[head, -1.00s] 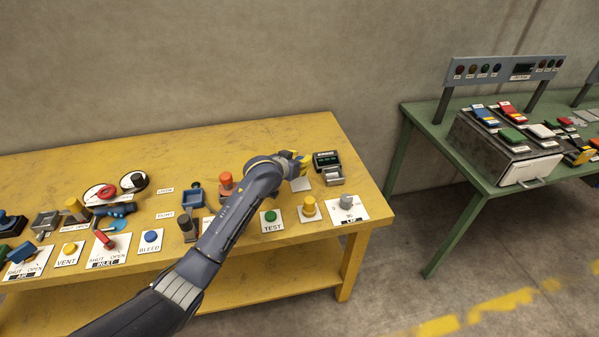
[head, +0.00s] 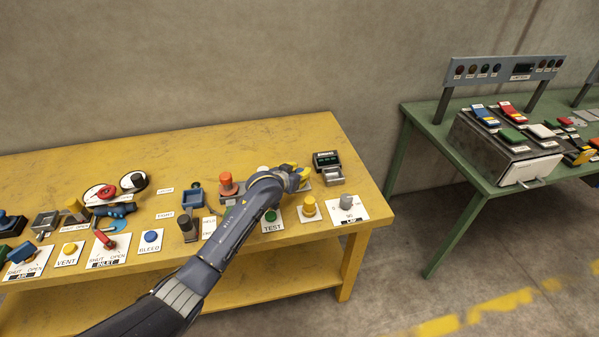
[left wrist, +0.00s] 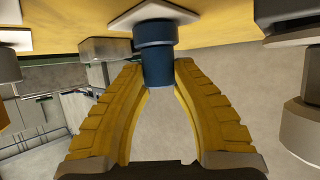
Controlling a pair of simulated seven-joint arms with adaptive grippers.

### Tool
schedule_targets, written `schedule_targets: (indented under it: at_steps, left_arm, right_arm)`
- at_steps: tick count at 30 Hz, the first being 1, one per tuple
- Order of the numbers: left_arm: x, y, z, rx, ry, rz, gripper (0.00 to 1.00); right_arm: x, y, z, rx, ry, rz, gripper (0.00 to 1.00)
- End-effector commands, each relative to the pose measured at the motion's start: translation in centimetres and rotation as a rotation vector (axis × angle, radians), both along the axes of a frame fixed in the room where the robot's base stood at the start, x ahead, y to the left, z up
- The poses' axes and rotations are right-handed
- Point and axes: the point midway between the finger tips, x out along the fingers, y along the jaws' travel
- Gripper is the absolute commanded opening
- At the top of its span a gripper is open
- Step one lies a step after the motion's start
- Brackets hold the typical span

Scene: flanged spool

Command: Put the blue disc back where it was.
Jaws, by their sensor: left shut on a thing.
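My left gripper (head: 298,177) is over the right part of the yellow bench, with its yellow fingers low. In the left wrist view, my left gripper (left wrist: 158,68) is shut on a dark blue round piece (left wrist: 157,50), which has a wider rim band and a narrower body. A white plate (left wrist: 150,14) lies right behind the piece; I cannot tell whether they touch. In the head view the gripper hides the blue piece. A flat light-blue disc (head: 118,226) lies at the left near the red-handled INLET valve (head: 106,239). My right gripper is not in view.
A dark box with a grey tray (head: 329,170) stands right of the gripper. An orange-topped post (head: 226,182) is to the left. The bench's right back corner is clear.

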Motion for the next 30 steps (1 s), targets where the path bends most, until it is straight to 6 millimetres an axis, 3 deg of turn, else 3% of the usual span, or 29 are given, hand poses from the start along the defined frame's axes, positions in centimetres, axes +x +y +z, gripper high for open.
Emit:
schedule_targets:
  at_steps: [2, 3, 9, 20, 30]
  left_arm:
    - [0.0, 0.0, -0.1, -0.001, 0.0, 0.0, 0.0]
    - [0.0, 0.0, -0.3, -0.001, 0.0, 0.0, 0.29]
    - [0.0, 0.0, -0.2, 0.0, 0.0, 0.0, 0.5]
    - [-0.2, 0.1, 0.2, 0.0, 0.0, 0.0, 0.5]
    - [-3.7, 1.9, 2.1, -0.001, -0.002, -0.001, 0.5]
  right_arm:
    - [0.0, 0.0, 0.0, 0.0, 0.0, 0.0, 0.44]
    - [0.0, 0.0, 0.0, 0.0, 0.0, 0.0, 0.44]
    - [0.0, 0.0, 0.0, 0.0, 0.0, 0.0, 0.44]
    - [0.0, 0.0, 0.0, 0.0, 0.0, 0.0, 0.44]
    - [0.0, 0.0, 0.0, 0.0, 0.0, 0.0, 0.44]
